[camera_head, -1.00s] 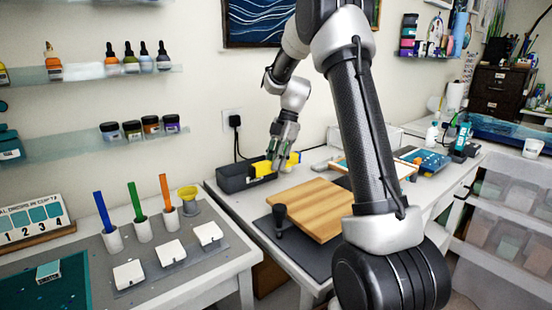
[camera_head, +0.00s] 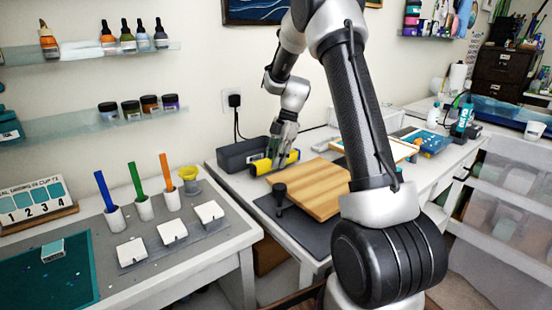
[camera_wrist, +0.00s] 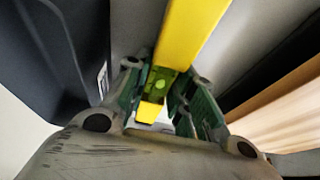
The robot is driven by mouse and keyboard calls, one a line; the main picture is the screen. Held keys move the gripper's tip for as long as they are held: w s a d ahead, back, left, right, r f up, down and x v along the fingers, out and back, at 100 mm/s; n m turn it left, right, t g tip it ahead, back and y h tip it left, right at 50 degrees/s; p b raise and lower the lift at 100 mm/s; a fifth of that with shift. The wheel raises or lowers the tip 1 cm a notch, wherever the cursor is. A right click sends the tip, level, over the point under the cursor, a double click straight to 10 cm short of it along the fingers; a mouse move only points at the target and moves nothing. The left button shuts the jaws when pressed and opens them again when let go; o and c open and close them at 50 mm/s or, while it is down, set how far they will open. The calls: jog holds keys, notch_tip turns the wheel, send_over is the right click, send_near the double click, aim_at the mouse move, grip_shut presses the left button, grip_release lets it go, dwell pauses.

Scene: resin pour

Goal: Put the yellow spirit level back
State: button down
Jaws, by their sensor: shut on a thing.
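My gripper (camera_head: 278,160) is shut on the yellow spirit level (camera_head: 261,167), around its middle where the green vial is. In the wrist view the level (camera_wrist: 191,35) runs between my gripper's fingers (camera_wrist: 160,105). In the head view the level is low, close to the table top, in front of the dark grey bin (camera_head: 236,160). I cannot tell whether it touches the table. The wrist view shows the bin (camera_wrist: 55,60) to the left of the level, with the level outside it. The bin's inside is mostly hidden.
A black knobbed tool (camera_head: 280,195) stands at the mat's left. A black plug and cord (camera_head: 235,102) hang behind the bin.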

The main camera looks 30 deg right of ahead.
jog(key=shift+f, duration=0.55)
jog(key=shift+s+f, duration=0.25)
jog(key=shift+f, duration=0.3)
dwell(0.3)
jog(key=c, duration=1.2)
grip_release()
jog(key=shift+o, duration=0.4)
jog(key=shift+w+f, duration=0.1)
jog(key=shift+w, duration=0.05)
